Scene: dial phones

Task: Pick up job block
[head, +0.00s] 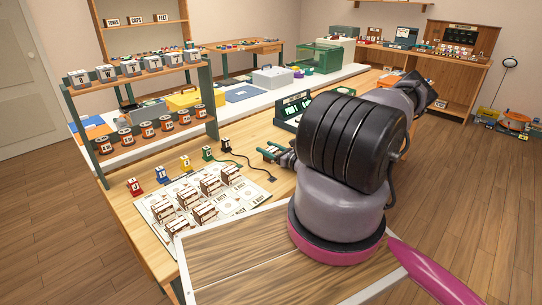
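Several brown-and-white blocks (210,186) stand in rows on a white printed mat (248,203) on the near wooden table. Behind the mat is a row of small coloured pieces: red (134,187), blue (161,174), yellow (186,163), green (207,153) and black (225,145). I cannot tell which one is the job block; labels are too small to read. My gripper (268,153) is above the table, right of the black piece and apart from the blocks. Its green fingers look spread, with nothing visible between them. My arm hides the table's right part.
A dark green display device (293,107) stands behind my gripper. A two-tier rack (140,76) with grey and orange pieces stands at the left. A yellow box (188,100) and a green crate (318,55) sit farther back. Dark cables lie near the black piece.

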